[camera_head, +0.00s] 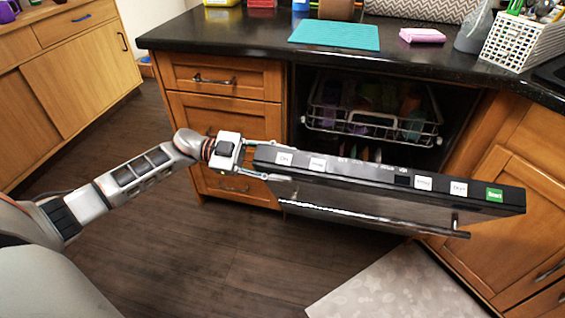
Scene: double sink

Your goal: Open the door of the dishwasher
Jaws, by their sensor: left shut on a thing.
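The dishwasher door (390,181) is tilted partly open, its black top edge with labelled buttons and a green button on the right facing up. A metal bar handle (370,216) runs along its front. Behind it the dishwasher interior (440,85) shows a rack (372,127) with dishes. My left gripper (272,161) is at the left end of the door, its fingers shut on the door's left edge. Exactly how the fingertips touch is hard to see. My right gripper is not in view.
Wooden drawers (222,78) stand left of the dishwasher and a wooden cabinet (540,150) right of it. The black counter (220,35) above holds a teal mat (335,35) and a white basket (520,42). A light rug (390,285) lies on open floor in front.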

